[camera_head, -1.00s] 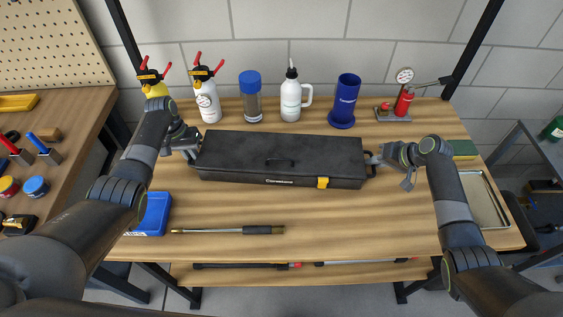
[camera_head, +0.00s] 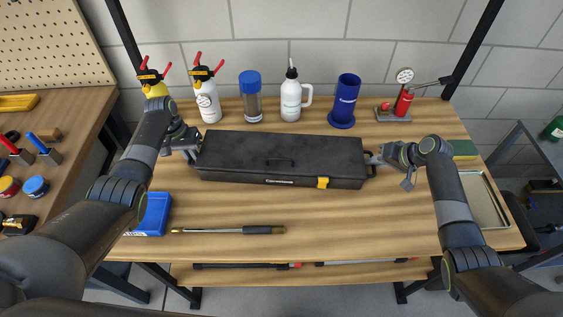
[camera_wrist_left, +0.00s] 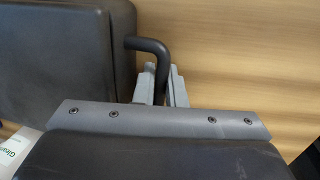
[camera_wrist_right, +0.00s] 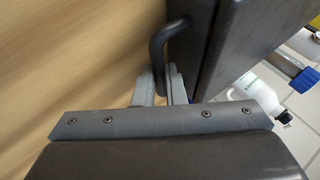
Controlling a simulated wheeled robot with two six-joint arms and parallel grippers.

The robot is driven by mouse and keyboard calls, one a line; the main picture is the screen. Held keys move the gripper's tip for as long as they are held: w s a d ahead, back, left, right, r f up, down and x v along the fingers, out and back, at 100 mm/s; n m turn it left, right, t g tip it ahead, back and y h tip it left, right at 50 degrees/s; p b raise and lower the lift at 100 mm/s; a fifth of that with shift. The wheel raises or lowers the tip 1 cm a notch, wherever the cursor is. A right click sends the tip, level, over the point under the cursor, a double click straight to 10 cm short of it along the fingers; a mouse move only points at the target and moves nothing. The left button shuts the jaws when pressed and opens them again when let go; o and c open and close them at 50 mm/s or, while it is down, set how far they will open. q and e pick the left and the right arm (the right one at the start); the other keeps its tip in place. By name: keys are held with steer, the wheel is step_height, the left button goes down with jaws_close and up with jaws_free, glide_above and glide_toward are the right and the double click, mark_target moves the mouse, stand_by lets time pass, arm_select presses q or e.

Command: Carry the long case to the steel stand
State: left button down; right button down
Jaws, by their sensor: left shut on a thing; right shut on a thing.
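The long case (camera_head: 255,145) is black with a top handle and a yellow latch on its front. It lies level across the middle of the wooden bench, and I cannot tell whether it touches the top. My left gripper (camera_head: 193,153) is at its left end, and in the left wrist view its fingers (camera_wrist_left: 161,85) are shut on the bent end handle (camera_wrist_left: 150,46). My right gripper (camera_head: 377,159) is at its right end, and in the right wrist view its fingers (camera_wrist_right: 161,85) are shut on the other end handle (camera_wrist_right: 160,38). I cannot make out the steel stand for certain.
Behind the case stand spray bottles (camera_head: 207,95), a blue-capped jar (camera_head: 251,98), a white bottle (camera_head: 291,97), a blue cylinder (camera_head: 345,102) and a gauge pump (camera_head: 402,98).

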arm_select(q)
steer(key=shift+w+r, duration=0.1)
steer(key=shift+r, duration=0.15)
arm_select(e)
steer(key=shift+w+r, duration=0.1)
steer(key=shift+r, duration=0.15)
stand_by(0.3)
